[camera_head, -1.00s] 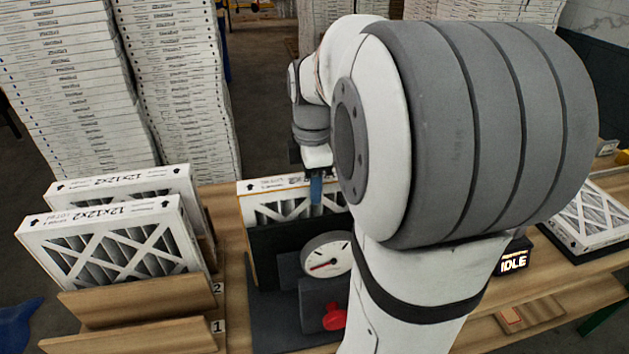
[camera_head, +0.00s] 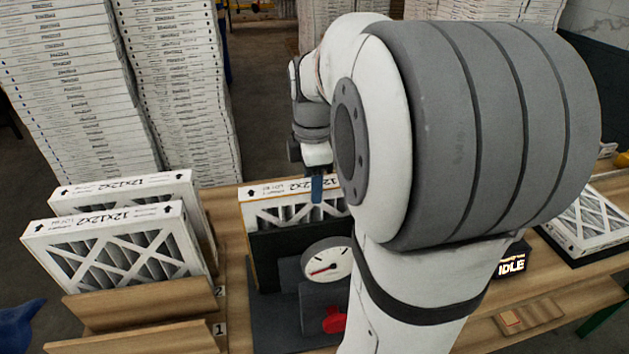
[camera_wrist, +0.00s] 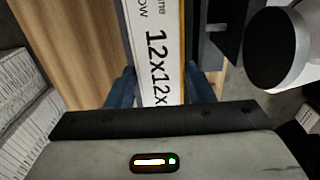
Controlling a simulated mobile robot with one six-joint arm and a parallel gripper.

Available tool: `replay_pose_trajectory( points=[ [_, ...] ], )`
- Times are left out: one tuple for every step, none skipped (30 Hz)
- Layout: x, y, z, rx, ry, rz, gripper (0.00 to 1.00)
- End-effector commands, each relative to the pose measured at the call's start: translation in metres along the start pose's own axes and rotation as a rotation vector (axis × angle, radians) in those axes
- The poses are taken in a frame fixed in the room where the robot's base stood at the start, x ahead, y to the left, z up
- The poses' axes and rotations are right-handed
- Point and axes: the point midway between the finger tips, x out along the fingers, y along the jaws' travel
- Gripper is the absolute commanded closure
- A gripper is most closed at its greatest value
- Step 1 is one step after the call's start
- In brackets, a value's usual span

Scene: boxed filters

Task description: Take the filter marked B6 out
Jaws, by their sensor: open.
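A white-framed pleated filter (camera_head: 262,210) stands upright in a dark fixture (camera_head: 283,262) with a dial gauge. In the wrist view its top edge (camera_wrist: 156,45) shows the print 12x12x; no B6 mark is readable. My gripper is open. Its blue fingertips (camera_wrist: 160,88) lie on either side of that top edge. In the head view one blue finger (camera_head: 317,189) shows at the filter's top; the rest is hidden by my arm. Two more 12x12x2 filters, a front one (camera_head: 115,255) and a rear one (camera_head: 130,191), stand in wooden slots at the left.
The slots are numbered 1 and 2 on the wooden rack (camera_head: 150,302). A red knob (camera_head: 334,320) sits below the gauge (camera_head: 327,259). A box reading IDLE (camera_head: 511,264) and another filter (camera_head: 590,222) are at the right. Tall stacks (camera_head: 70,80) stand behind.

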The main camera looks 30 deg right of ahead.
Motion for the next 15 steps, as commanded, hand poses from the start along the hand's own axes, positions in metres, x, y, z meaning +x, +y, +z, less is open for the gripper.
replay_pose_trajectory(
  points=[
    [-0.006, 0.000, 0.000, 0.000, 0.000, 0.001, 0.52],
    [-0.008, 0.000, 0.000, 0.000, 0.000, 0.001, 0.52],
    [-0.010, 0.000, 0.000, 0.000, 0.000, 0.001, 0.52],
    [-0.012, 0.000, 0.000, 0.000, 0.000, 0.001, 0.52],
    [-0.014, 0.000, 0.000, 0.000, 0.000, 0.001, 0.52],
    [-0.016, 0.000, 0.000, 0.000, 0.000, 0.001, 0.52],
    [-0.018, 0.000, 0.000, 0.001, 0.000, 0.001, 0.52],
    [-0.020, 0.000, 0.000, 0.001, 0.000, 0.001, 0.52],
    [-0.022, 0.000, 0.000, 0.001, 0.000, 0.001, 0.52],
    [-0.024, 0.000, 0.000, 0.001, 0.000, 0.000, 0.52],
    [-0.026, 0.000, 0.000, 0.001, 0.000, 0.000, 0.52],
    [-0.028, 0.000, 0.000, 0.001, 0.000, 0.000, 0.52],
    [-0.030, 0.000, 0.000, 0.001, 0.000, 0.000, 0.52],
    [-0.032, 0.000, 0.000, 0.001, 0.000, 0.000, 0.52],
    [-0.034, 0.000, 0.000, 0.001, 0.000, 0.000, 0.52]
  ],
)
